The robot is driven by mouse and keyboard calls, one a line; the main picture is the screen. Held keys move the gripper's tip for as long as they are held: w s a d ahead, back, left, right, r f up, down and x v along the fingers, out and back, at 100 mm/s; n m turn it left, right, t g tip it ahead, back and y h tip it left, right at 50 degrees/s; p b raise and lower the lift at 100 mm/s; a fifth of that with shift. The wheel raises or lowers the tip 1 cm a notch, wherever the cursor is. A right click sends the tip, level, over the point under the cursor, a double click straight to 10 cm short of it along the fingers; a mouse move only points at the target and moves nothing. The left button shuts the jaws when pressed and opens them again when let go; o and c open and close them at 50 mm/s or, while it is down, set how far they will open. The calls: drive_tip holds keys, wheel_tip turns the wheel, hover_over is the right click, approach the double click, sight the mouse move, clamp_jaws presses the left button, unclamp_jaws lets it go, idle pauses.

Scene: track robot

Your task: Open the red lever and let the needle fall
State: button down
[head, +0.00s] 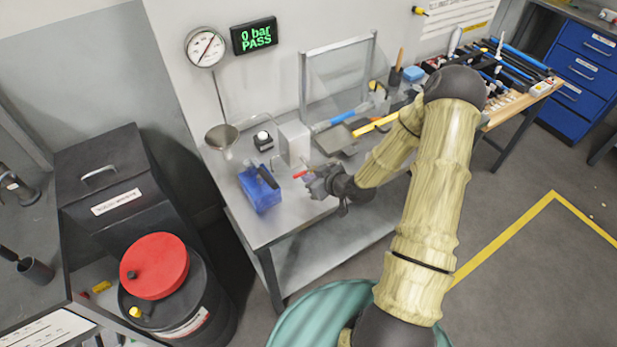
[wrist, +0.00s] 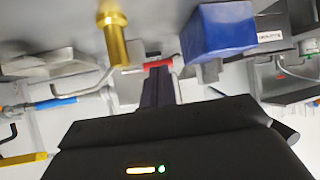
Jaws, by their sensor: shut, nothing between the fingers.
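The red lever (head: 300,174) is on the bench, at the front of a pale grey block (head: 294,143). My gripper (head: 312,184) is shut and empty, with its tips right beside the lever. In the wrist view the red lever (wrist: 158,65) lies across the ends of my closed fingers (wrist: 157,86); I cannot tell whether they touch it. The round gauge (head: 205,47) on the wall has a thin slanted needle, too small to read. The display (head: 254,35) next to it shows "0 bar PASS" in green.
A blue box (head: 260,190) stands left of the lever, and it is close to my fingers in the wrist view (wrist: 217,32). A brass fitting (wrist: 114,35) is near them on the other side. Tools and a clear panel (head: 338,78) are behind.

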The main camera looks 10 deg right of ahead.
drive_tip(key=s+a+v, duration=0.1)
drive_tip(key=a+v, duration=0.1)
drive_tip(key=v, duration=1.1)
drive_tip(key=shift+p, duration=0.45)
drive_tip(key=shift+s, duration=0.15)
drive_tip(key=shift+a, duration=0.1)
drive_tip(key=s+a+r+m+g+h, duration=0.3)
drive_tip(key=s+r+m+g+h, duration=0.2)
drive_tip(key=s+r, duration=0.5)
wheel_tip(320, 180, up, 2)
drive_tip(key=shift+s+a+m+g+h, duration=0.35)
drive_tip(key=shift+m+g, duration=0.35)
drive_tip(key=shift+g, duration=0.3)
